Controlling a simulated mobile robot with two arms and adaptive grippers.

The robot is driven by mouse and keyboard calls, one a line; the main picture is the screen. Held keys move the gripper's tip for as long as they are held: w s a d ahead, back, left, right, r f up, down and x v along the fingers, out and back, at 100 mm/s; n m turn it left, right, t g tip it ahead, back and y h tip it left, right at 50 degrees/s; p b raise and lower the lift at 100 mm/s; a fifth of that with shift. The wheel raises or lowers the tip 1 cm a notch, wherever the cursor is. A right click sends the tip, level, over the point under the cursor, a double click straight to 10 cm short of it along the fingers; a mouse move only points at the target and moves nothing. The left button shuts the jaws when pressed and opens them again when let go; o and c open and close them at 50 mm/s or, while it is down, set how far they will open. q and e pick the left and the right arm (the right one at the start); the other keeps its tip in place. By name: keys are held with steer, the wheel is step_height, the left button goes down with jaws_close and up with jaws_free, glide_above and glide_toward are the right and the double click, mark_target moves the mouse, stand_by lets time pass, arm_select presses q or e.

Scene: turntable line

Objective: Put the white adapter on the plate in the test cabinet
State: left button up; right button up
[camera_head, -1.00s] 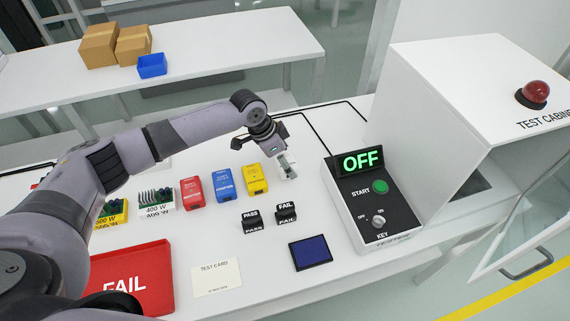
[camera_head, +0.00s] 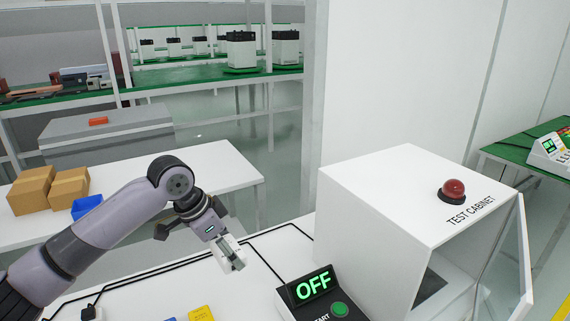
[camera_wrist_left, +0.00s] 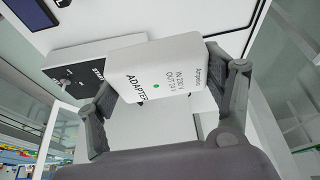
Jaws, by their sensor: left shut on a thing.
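The white adapter (camera_head: 232,256) is held by my left gripper (camera_head: 222,240), above the white bench. In the left wrist view the adapter (camera_wrist_left: 160,75) lies between the two fingers of the left gripper (camera_wrist_left: 165,98), with its printed face and a green dot showing. The white test cabinet (camera_head: 375,215) stands to the right, with its door (camera_head: 515,265) open on the right side. A dark plate (camera_head: 430,287) shows inside on the cabinet floor, partly hidden by the cabinet wall. My right gripper is not in view.
The control box with a lit OFF display (camera_head: 313,287) and green START button (camera_head: 340,309) stands before the cabinet, between it and the adapter. A red lamp (camera_head: 453,190) sits on the cabinet top. A yellow item (camera_head: 201,313) is at the bottom edge. Cardboard boxes (camera_head: 31,191) stand behind.

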arm_select(q)
steer(key=s+a+f+n+t+y, duration=0.1)
steer(key=s+f+n+y, duration=0.1)
steer(key=s+n, duration=0.8)
steer(key=shift+s+a+f+t+y, duration=0.15)
steer(key=shift+s+a+t+y, duration=0.4)
steer(key=shift+s, duration=0.95)
steer(key=shift+d, duration=0.1)
